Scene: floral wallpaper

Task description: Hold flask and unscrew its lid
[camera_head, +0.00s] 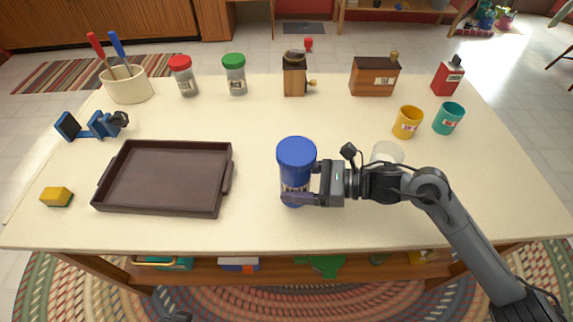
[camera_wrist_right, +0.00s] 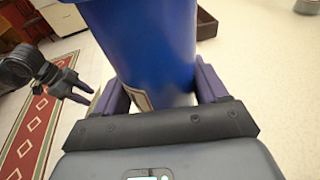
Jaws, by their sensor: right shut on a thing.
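The flask (camera_head: 297,172) stands upright right of the tray, with a wide blue lid (camera_head: 297,152) on top. My right gripper (camera_head: 300,188) comes from the right and is shut on the flask's body below the lid. In the right wrist view the blue flask (camera_wrist_right: 150,45) fills the space between the two purple fingers. My left gripper (camera_wrist_right: 72,87) shows at the left of that view, its fingers apart and empty, away from the flask. In the head view the left gripper's fingers cannot be made out.
A dark empty tray (camera_head: 98,203) lies left of the flask. A yellow-green sponge (camera_head: 56,196) and a blue clamp-like thing (camera_head: 95,125) are at the left. Jars, a grinder, a wooden box and cups (camera_head: 407,122) stand along the back. A pale round thing (camera_head: 387,151) is behind my right wrist.

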